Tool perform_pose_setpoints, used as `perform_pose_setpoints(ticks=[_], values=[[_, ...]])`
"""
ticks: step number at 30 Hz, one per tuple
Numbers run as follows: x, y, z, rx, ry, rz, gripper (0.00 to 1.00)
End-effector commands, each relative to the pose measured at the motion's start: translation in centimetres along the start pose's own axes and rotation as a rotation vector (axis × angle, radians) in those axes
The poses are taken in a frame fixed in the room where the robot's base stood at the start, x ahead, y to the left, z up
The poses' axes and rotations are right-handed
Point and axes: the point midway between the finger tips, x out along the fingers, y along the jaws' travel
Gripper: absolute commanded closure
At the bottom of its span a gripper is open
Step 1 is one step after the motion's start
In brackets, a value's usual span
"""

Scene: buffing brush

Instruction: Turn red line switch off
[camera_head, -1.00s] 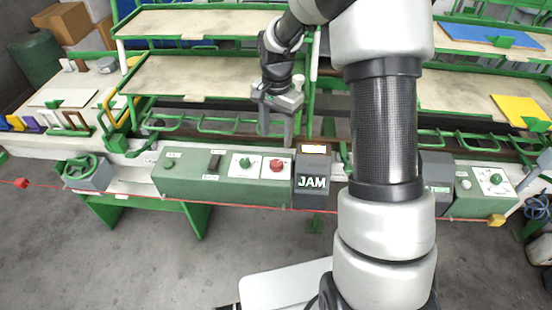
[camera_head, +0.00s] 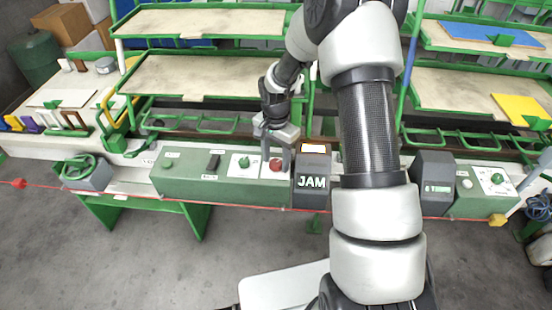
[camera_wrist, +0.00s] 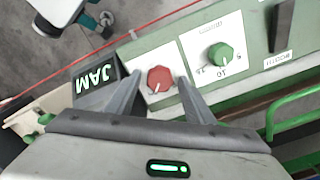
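The red line switch (camera_head: 276,166) is a red rotary knob on a white plate, on the green control panel (camera_head: 215,188). In the wrist view the red knob (camera_wrist: 160,79) has a pale pointer line towards the bottom of the picture. My gripper (camera_head: 275,161) is open, with its fingers pointing down at the panel. In the wrist view its two fingertips (camera_wrist: 161,76) appear on either side of the red knob, with gaps visible. I cannot tell how far the tips are above the plate.
A green knob (camera_head: 244,163) on its own white plate sits just left of the red one. A dark box marked JAM (camera_head: 312,182) stands close on the right. A dark rocker switch (camera_head: 213,162) is further left. Green racks with shelves (camera_head: 195,76) rise behind.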

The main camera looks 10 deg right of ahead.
Motion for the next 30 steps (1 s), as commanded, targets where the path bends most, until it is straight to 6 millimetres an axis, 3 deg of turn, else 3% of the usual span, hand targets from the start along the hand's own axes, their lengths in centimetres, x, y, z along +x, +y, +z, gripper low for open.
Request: perform_pose_setpoints(ticks=[1,6,17,30], values=[[-0.02,0.0,0.0,0.0,0.0,0.0,0.61],[-0.03,0.0,0.0,0.0,0.0,0.0,0.9],[-0.02,-0.01,0.0,-0.054,0.0,0.0,0.9],[-0.03,0.0,-0.03,-0.393,0.0,0.0,0.9]])
